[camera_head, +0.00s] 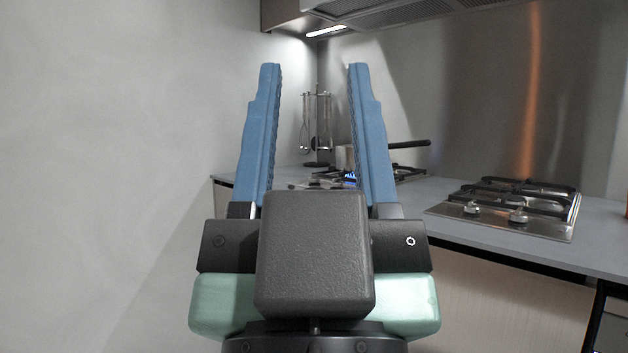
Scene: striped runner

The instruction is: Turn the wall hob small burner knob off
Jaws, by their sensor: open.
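The wall hob (408,170) stands at the back of the counter, close to the left wall, and is partly hidden behind my right finger. A blue flame (349,176) burns on it, seen between my fingers. Small pale shapes (325,184) at its front edge may be its knobs; they are too small to tell apart or read their setting. My gripper (313,68) is open and empty, its two blue fingers pointing up in the picture. It is in front of the counter and apart from the hob.
A pan (345,157) with a dark handle (405,144) is on the wall hob. Hanging utensils (317,122) stand behind. A second hob (503,226) with two knobs is at the right. A range hood (400,12) hangs above. Bare wall (100,170) fills the left.

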